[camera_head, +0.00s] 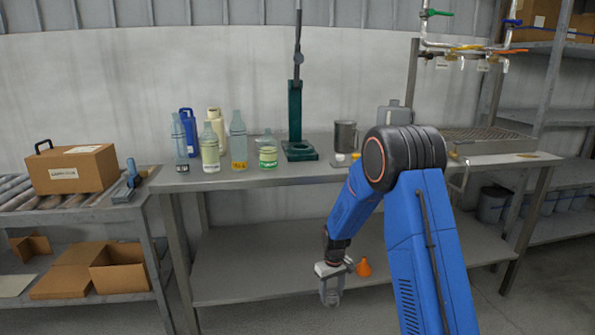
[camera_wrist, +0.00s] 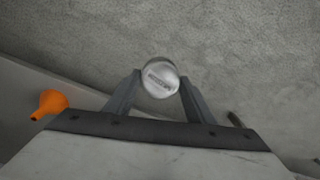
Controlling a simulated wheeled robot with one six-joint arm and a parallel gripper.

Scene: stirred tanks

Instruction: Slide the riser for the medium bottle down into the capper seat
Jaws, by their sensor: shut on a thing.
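A round, silvery disc (camera_wrist: 160,78), which looks like the riser, sits between the fingertips of my gripper (camera_wrist: 158,82) in the wrist view. Its face carries a small dark word that I cannot read surely. My gripper is shut on its sides. In the head view my gripper (camera_head: 331,297) hangs low in front of the bench, below the top's level; the riser is not clear there. The green capper (camera_head: 295,112) stands upright on the bench top, with its seat at the base (camera_head: 300,151). The seat's inside is too small to make out.
Several bottles, among them a clear one with an orange layer (camera_head: 238,140), stand left of the capper on the bench (camera_head: 230,180). A steel mug (camera_head: 345,136) stands to its right. An orange funnel (camera_head: 364,267) is near my gripper. A cardboard box (camera_head: 72,170) is at left.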

